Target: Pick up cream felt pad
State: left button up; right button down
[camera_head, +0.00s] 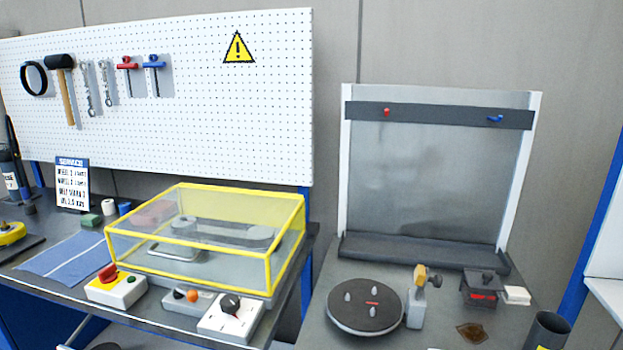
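A small cream block that looks like the cream felt pad (516,295) lies on the right-hand grey bench, at the right of the picture. It sits just right of a dark box with a red front (481,288), close beside it; I cannot tell whether they touch. Its upper face is in clear view and nothing covers it. Neither my left nor my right gripper shows in the head view.
A round dark turntable (364,307) with pegs and a grey post with a yellow top (417,304) stand left of the pad. A brown patch (472,332) and a dark open cylinder (548,331) lie nearer. A yellow-framed clear cover (272,262) stands on the left bench.

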aim_at(511, 295)
jog(key=z, duration=1.3)
